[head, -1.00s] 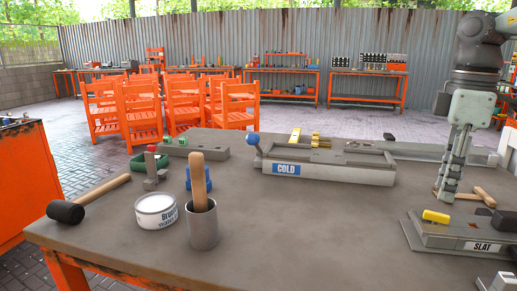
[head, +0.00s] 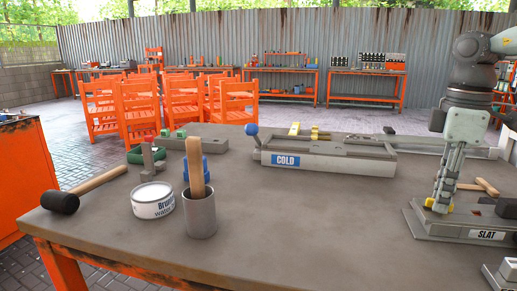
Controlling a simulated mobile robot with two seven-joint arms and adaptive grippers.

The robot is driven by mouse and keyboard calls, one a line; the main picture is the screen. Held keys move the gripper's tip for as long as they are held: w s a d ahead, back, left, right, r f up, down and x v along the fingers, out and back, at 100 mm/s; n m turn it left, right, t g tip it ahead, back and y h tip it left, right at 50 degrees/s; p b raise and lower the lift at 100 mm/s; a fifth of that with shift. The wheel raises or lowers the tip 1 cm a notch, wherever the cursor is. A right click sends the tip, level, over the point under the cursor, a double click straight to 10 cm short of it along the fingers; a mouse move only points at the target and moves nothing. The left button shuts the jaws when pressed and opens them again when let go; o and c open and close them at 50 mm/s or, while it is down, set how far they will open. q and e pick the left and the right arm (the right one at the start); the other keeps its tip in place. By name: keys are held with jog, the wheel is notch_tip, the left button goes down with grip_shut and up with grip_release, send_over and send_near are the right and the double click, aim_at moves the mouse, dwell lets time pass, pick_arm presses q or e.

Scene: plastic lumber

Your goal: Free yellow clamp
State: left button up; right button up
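The yellow clamp (head: 430,203) is on the grey fixture labelled SLAT (head: 465,233) at the right of the bench. It is largely hidden; bits of yellow show beside and between the fingertips of my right gripper. My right gripper (head: 440,206) points down at the clamp, with its tips at the clamp's height. I cannot tell whether the fingers press on it. My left gripper is out of view.
A long grey fixture labelled COLD (head: 345,165), with a blue-knobbed lever (head: 252,130), lies mid-bench. The front middle is clear.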

grip_shut()
jog(key=n, duration=0.4)
jog(key=o, duration=0.5)
grip_release()
jog(key=shift+o, duration=0.2)
jog(key=shift+r, duration=0.15)
jog(key=shift+r+p, duration=1.85)
jog(key=shift+r, duration=1.55)
